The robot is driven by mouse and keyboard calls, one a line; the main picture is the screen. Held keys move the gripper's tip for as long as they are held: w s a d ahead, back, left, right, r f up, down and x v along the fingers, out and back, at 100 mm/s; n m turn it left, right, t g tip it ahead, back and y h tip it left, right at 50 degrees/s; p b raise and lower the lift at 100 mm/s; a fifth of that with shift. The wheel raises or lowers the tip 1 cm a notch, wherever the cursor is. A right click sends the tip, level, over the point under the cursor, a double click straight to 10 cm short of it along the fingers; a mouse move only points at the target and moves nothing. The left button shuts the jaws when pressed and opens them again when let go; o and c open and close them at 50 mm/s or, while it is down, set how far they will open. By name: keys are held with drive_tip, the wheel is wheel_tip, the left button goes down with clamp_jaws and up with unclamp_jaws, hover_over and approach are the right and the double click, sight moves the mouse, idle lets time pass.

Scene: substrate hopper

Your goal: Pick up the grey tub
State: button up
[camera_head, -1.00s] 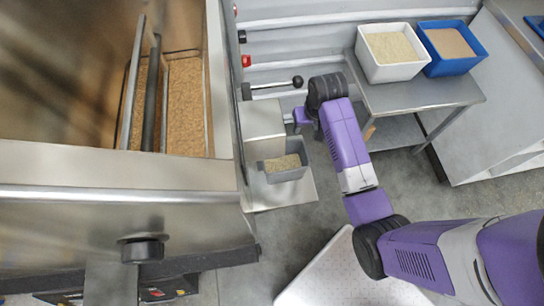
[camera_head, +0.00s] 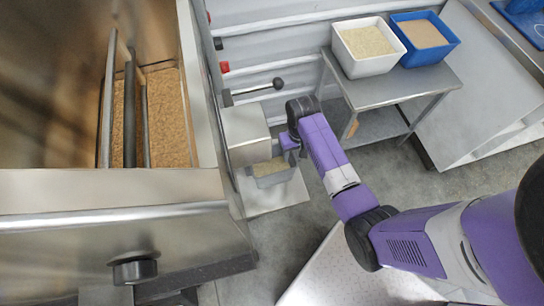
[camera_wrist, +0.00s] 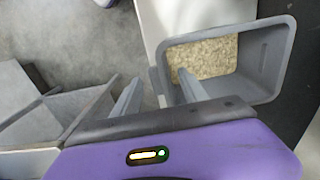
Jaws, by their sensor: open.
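The grey tub (camera_head: 276,180) sits on a pale ledge under the hopper's outlet, holding light tan grains. It also shows in the wrist view (camera_wrist: 262,75), with grains covering its floor. My gripper (camera_wrist: 161,76) is open at the tub's left side in the wrist view. One finger is outside the tub wall and the other reaches over the inside, so the wall lies between them. I cannot tell whether either finger touches it. In the head view my gripper (camera_head: 292,146) is at the tub's upper right, and its fingers are largely hidden.
The steel hopper (camera_head: 110,190) with brown substrate fills the left. A black-knobbed lever (camera_head: 262,87) is above the outlet. A metal table (camera_head: 400,90) holds a white bin (camera_head: 365,62) and a blue bin (camera_head: 428,56). Grey floor is open below the tub.

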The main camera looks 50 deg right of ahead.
clamp_jaws()
idle(1.4)
